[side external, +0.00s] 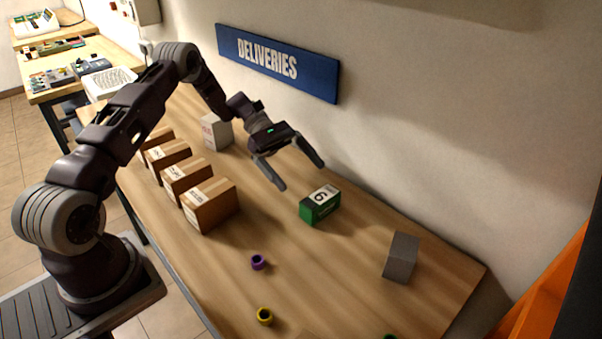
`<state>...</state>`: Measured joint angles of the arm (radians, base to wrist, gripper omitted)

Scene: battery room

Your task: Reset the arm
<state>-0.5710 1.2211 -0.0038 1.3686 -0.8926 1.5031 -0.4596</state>
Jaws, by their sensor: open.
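My gripper (304,177) is open, with its two fingers spread apart and nothing between them. It hangs above the wooden table, near the wall with the sign. My arm reaches over the table from the left, bent at the elbow. A green box with a white label marked 6 (319,206) sits on the table in front of the fingertips and to their right in the picture, apart from them.
Several cardboard boxes (209,205) stand in a row on the table (345,265). A white box (217,132) stands behind the gripper, a grey block (401,257) at right. Purple (258,262) and yellow (265,316) rings lie in front. A blue DELIVERIES sign (278,62) is on the wall.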

